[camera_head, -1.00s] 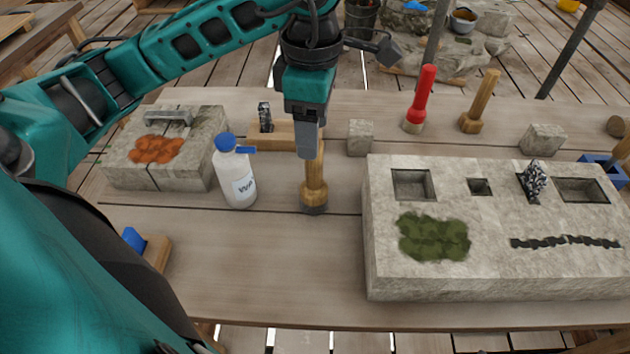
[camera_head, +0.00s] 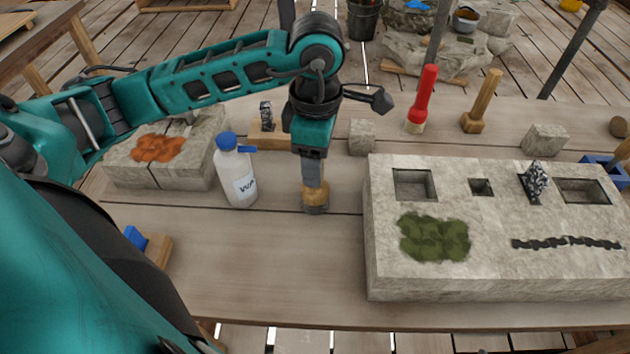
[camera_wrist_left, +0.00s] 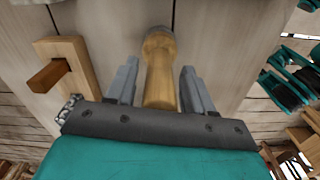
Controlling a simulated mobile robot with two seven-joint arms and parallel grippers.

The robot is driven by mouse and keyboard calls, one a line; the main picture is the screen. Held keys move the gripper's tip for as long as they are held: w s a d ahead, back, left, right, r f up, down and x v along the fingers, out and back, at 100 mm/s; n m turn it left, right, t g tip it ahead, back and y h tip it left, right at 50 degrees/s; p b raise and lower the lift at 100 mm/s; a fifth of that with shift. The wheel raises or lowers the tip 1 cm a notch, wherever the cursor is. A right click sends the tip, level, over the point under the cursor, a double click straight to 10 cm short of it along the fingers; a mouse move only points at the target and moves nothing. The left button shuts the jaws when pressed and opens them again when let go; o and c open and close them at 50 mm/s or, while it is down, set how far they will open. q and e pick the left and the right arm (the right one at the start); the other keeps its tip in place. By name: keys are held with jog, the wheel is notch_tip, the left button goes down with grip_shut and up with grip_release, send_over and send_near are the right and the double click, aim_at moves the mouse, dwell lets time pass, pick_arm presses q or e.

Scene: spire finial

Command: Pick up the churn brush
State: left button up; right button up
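A short brush with a pale wooden handle and a dark lower rim, which I take for the churn brush (camera_head: 315,201), stands upright on the table between the white bottle and the big stone block. My left gripper (camera_head: 313,185) points down over it, hiding most of the handle. In the left wrist view, the brush's wooden handle (camera_wrist_left: 161,80) lies between the two spread grey fingers (camera_wrist_left: 158,84). Gaps show on both sides, so the gripper is open and not gripping it. My right gripper is not in view.
A white bottle with blue cap (camera_head: 236,172) stands close left. The large stone block (camera_head: 500,272) is close right. Behind stand a small stone cube (camera_head: 362,137), a wooden block with a dark upright piece (camera_head: 268,136), a red-handled tool (camera_head: 421,100) and a wooden-handled tool (camera_head: 482,102).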

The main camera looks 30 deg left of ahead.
pick_arm(q)
grip_shut()
jog(key=shift+r, duration=0.1)
dwell(0.3)
